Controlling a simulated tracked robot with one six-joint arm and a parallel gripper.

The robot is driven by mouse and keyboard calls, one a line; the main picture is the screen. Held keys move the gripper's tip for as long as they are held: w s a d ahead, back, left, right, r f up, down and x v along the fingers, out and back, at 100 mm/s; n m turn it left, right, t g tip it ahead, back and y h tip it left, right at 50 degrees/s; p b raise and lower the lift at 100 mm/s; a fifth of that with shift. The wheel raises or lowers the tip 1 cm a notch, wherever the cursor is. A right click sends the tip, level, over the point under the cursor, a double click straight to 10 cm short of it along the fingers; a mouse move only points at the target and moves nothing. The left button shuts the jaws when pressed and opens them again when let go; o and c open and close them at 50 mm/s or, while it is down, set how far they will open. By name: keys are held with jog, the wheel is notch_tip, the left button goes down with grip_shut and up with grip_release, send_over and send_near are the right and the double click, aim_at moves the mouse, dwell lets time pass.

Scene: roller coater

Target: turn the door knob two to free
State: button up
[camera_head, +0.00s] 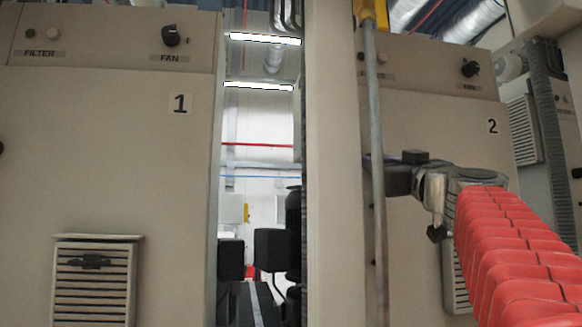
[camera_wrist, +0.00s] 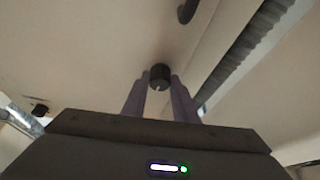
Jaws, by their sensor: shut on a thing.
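Cabinet 2 (camera_head: 430,120) stands at the right in the head view, a beige panel with the number 2 near its top. Its black door knob (camera_wrist: 160,77) shows in the wrist view, between the tips of my two purple-grey fingers. My gripper (camera_wrist: 160,88) is shut on the knob, with a finger on either side. In the head view my gripper (camera_head: 368,168) reaches left to the cabinet's left edge, partly behind an upright pipe. The knob is hidden there. How far the knob is turned cannot be told.
A grey upright pipe (camera_head: 374,120) and a beige post (camera_head: 333,160) stand close by my gripper. Cabinet 1 (camera_head: 110,150) is at the left, with a vent low down. A narrow gap (camera_head: 258,200) lies between the cabinets. My red-sleeved arm covers the lower right.

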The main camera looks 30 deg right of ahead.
jog(key=shift+m+h, duration=0.8)
jog(key=shift+m, duration=0.6)
jog(key=o, duration=1.1)
jog(key=shift+c, duration=0.2)
jog(key=shift+a, duration=0.1)
